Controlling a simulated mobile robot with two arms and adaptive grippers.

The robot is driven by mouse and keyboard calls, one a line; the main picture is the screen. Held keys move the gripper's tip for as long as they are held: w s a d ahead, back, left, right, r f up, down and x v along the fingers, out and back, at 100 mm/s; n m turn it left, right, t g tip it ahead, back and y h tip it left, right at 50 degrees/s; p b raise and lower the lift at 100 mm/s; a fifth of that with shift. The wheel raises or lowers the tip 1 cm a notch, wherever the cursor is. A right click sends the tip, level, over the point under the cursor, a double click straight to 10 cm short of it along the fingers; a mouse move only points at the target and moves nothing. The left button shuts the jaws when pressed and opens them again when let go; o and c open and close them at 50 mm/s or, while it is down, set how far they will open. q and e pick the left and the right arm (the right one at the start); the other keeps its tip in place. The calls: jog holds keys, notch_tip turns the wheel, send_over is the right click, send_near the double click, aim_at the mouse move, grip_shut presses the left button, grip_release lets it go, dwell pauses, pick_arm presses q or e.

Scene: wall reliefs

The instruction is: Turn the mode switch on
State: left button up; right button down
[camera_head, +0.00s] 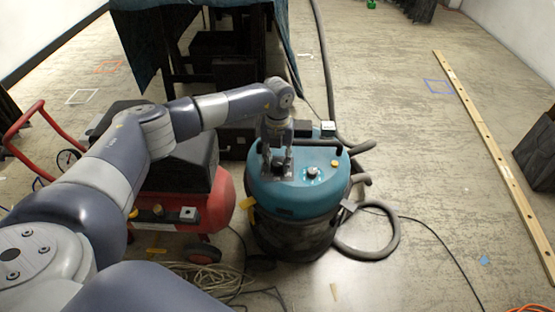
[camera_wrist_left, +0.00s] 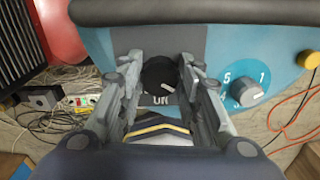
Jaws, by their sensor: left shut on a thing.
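The mode switch is a round black knob (camera_wrist_left: 160,74) with a pale pointer line, on a dark grey panel of a teal-topped vacuum (camera_head: 290,200). Its pointer slants toward the lower right in the left wrist view. The letters below it are partly covered and look like "ON" or "UR". My left gripper (camera_head: 277,163) reaches down over the vacuum's lid, with its two fingers shut on the knob's left and right sides. The fingers hide part of the panel. My right gripper is not in view.
A grey numbered dial (camera_wrist_left: 241,92) and a yellow knob (camera_wrist_left: 309,60) sit to the right of the switch. A dark handle bar (camera_wrist_left: 200,12) crosses behind it. A red compressor (camera_head: 210,205) stands left of the vacuum. A hose (camera_head: 384,250) and cables lie on the floor.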

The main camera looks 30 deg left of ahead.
pick_arm(q)
jog(key=m+p, duration=0.1)
jog(key=m, duration=0.3)
jog(key=shift+m, duration=0.3)
jog(key=m, duration=0.3)
jog(key=shift+d+m, duration=0.1)
jog(key=shift+m, duration=1.6)
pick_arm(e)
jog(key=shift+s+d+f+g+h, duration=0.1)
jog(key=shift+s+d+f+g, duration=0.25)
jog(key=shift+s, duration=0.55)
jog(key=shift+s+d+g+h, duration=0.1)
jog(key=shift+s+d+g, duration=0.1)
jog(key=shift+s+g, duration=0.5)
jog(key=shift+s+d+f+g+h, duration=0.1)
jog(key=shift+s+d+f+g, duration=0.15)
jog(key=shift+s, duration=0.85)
pick_arm(q)
jog(key=o, duration=1.1)
jog(key=shift+c, duration=0.2)
